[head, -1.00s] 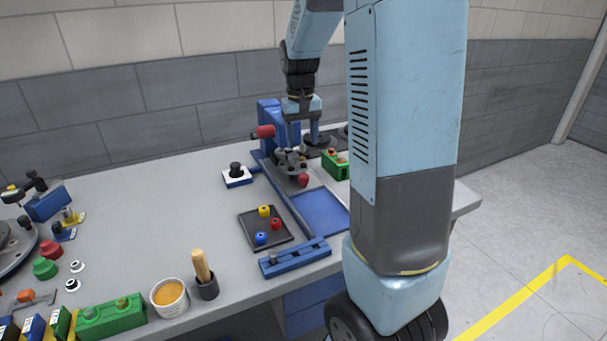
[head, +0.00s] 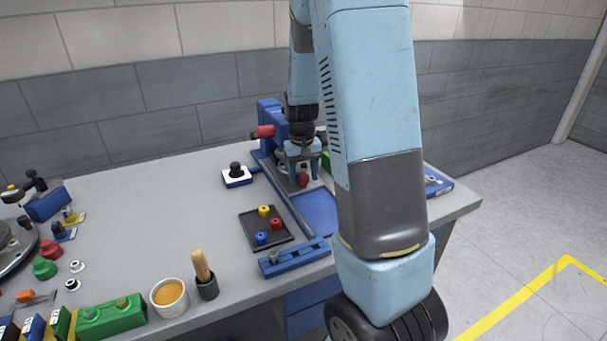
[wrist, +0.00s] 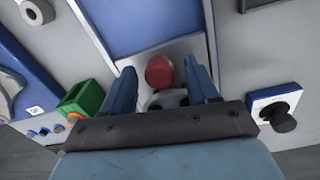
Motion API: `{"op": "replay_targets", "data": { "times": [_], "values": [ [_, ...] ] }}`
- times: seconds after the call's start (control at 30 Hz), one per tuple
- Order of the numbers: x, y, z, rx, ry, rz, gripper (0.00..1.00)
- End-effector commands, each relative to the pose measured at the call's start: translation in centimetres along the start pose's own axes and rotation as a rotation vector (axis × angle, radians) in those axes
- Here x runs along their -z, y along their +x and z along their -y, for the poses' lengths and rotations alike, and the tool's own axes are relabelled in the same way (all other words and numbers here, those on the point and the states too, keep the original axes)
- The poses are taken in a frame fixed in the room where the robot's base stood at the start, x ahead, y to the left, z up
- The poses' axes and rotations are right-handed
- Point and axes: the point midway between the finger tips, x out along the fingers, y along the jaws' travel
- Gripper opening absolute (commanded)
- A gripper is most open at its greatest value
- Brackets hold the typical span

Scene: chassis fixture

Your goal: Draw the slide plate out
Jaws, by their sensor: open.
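My gripper (head: 303,176) is over the plate, pointing down at the knob. In the wrist view my open fingers (wrist: 161,80) lie on either side of the red knob (wrist: 160,71), with gaps showing on both sides. Part of the plate (wrist: 190,47) shows past the knob. Its rear part is hidden by my gripper.
A blue fixture body with a red handle (head: 265,131) stands behind. A black tray (head: 250,226) with coloured pieces and a blue bar (head: 293,260) lie in front. A white-and-blue base with a black knob (head: 236,170) is left.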

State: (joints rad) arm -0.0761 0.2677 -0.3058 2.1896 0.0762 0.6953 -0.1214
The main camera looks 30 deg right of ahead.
Motion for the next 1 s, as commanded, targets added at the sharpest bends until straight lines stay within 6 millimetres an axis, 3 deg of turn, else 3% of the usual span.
{"op": "replay_targets", "data": {
  "times": [0.17, 0.77, 1.0],
  "values": [
    [0.00, -0.01, 0.00, 0.000, 0.000, 0.000, 0.57],
    [0.01, -0.04, 0.00, 0.000, -0.001, 0.000, 0.00],
    [0.01, -0.04, 0.01, 0.000, -0.001, 0.000, 0.00]
  ]
}}
